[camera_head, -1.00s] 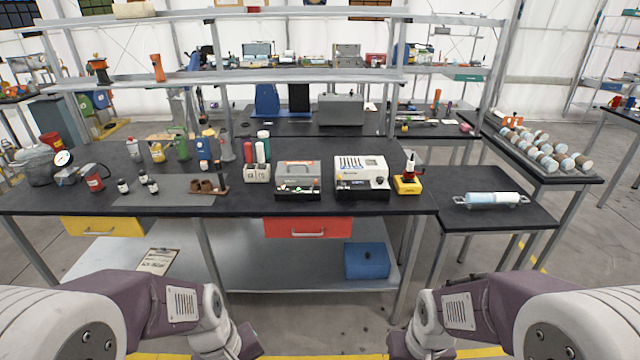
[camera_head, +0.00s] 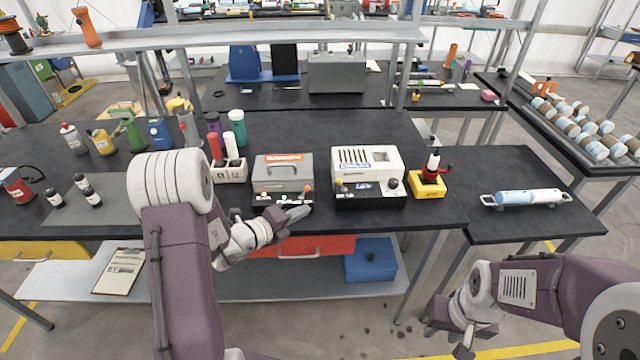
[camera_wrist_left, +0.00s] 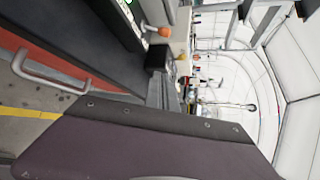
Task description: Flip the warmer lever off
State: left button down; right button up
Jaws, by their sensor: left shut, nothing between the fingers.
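A grey box (camera_head: 283,172) with an orange label stands near the bench's front edge. Small levers show on its dark front, one with an orange knob (camera_head: 308,188) at the right. A white machine (camera_head: 366,165) stands to its right, with an orange-tipped lever (camera_head: 338,183) and a black knob. I cannot tell which is the warmer. My left gripper (camera_head: 298,212) is shut and empty, just in front of the grey box's lower right corner. The left wrist view shows an orange knob (camera_wrist_left: 161,32) on a pale stem. My right gripper (camera_head: 464,345) is low at the right, its fingers unclear.
A yellow-based red tool (camera_head: 429,178) stands right of the white machine. A holder with red, green and white tubes (camera_head: 228,171) stands left of the grey box. The red drawer (camera_head: 320,246) is below the bench edge. A side table (camera_head: 540,220) carries a light blue cylinder.

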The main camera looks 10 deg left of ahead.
aim_at(304, 192)
pick_arm(q)
jog(key=x, duration=0.8)
jog(key=shift+w+f, duration=0.2)
jog(key=shift+f, duration=0.1)
jog(key=a, duration=0.1)
jog(key=a+r+p, duration=0.1)
jog(key=w+a, duration=0.1)
jog(key=shift+a+r+p, duration=0.1)
jog(key=shift+r+p, duration=0.1)
jog(key=shift+p, duration=0.15)
jog(key=shift+a+r, duration=0.1)
jog(key=shift+a, duration=0.2)
pick_arm(e)
jog(key=shift+s+r, duration=0.25)
jog(key=shift+r, duration=0.25)
jog(key=shift+s+r, duration=0.2)
jog(key=shift+r, duration=0.25)
jog(key=shift+d, duration=0.1)
